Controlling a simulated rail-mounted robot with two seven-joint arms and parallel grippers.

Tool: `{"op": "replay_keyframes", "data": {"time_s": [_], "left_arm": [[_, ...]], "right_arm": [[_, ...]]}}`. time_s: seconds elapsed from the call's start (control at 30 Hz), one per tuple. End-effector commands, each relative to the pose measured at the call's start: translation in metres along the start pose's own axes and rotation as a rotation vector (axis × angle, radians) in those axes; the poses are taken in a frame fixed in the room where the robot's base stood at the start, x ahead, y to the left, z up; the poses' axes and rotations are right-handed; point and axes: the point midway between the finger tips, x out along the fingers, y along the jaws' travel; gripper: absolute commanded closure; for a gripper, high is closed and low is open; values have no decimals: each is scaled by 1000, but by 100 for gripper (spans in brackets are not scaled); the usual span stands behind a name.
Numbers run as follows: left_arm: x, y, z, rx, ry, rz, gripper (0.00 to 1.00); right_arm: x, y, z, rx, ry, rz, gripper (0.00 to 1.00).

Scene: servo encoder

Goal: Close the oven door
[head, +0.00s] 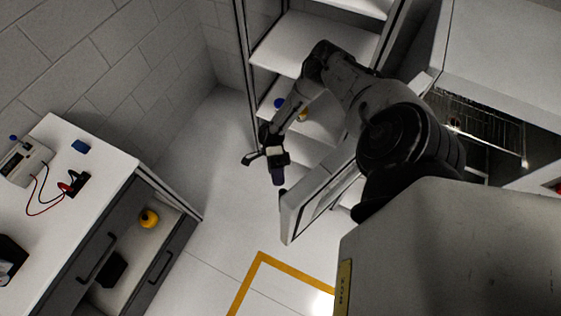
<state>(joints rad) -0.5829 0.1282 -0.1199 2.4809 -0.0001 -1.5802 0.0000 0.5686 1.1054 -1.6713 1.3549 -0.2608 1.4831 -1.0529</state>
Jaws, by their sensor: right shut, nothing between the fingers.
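The oven (500,50) stands at the upper right, with a wire rack (487,125) visible in its lit interior. Its door (312,201) appears as a white-edged panel with a dark window, swung open and sticking out to the left. My right arm reaches across the front of the oven and covers part of the door and opening. My right gripper (278,176) is shut and empty, just left of the door's outer end; I cannot tell whether it touches the door. My left gripper is not in view.
White shelves (290,45) with a blue and a yellow item stand behind the arm. At left is a bench (85,145) with a meter, leads and an open lower compartment holding a yellow object (149,219). Clear floor with a yellow line (262,262) lies between.

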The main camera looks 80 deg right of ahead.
Motion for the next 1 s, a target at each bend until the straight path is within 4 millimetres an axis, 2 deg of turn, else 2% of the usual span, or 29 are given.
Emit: {"op": "replay_keyframes", "data": {"time_s": [0.2,0.4,1.0], "left_arm": [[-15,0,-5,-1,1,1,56],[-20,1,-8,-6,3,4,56],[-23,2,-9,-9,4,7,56]], "right_arm": [[32,3,0,1,0,1,100],[48,1,0,1,0,1,100],[56,0,-4,2,2,0,100]]}}
